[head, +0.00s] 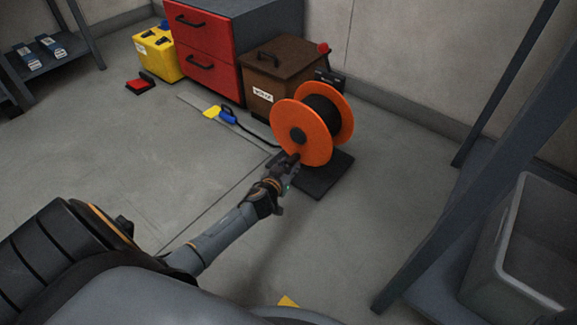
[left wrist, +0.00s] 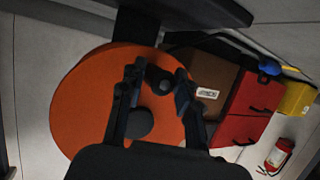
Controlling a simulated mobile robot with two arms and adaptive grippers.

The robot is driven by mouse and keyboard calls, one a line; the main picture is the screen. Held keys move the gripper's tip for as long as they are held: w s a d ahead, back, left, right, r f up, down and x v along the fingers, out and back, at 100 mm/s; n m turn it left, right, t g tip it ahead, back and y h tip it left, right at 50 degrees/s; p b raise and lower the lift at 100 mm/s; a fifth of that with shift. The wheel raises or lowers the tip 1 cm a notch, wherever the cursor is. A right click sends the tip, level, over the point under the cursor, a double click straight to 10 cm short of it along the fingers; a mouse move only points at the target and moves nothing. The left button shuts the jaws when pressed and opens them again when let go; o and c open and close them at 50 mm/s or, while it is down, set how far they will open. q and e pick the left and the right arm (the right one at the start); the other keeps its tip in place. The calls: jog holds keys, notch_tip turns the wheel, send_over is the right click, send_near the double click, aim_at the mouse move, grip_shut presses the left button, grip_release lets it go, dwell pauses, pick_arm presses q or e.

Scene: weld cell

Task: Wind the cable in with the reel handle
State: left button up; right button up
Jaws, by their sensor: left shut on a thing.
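The cable reel (head: 296,116) has orange flanges and stands upright on a dark base plate (head: 325,180). Black cable (head: 323,108) is wound between its flanges. A free length of cable (head: 258,139) runs left over the floor to a blue connector (head: 228,115). My left gripper (head: 288,163) is at the lower edge of the near flange, shut on the dark reel handle. In the left wrist view the reel's orange face (left wrist: 85,105) lies behind the fingers, and the handle (left wrist: 158,80) sits between the left gripper's fingertips (left wrist: 158,77). My right gripper is not in view.
A brown box (head: 283,68) and a red-fronted cabinet (head: 205,50) stand behind the reel. A yellow case (head: 158,54) is further left. A grey bin (head: 525,245) and rack are at the right. A yellow tag (head: 212,112) lies by the connector.

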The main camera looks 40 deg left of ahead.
pick_arm(q)
jog(key=shift+s+d+r+p, duration=0.1)
jog(key=shift+d+r+p, duration=0.15)
jog(key=shift+d, duration=0.6)
jog(key=shift+s+d+r+p, duration=0.1)
jog(key=shift+d+r+p, duration=0.1)
jog(key=shift+d, duration=0.65)
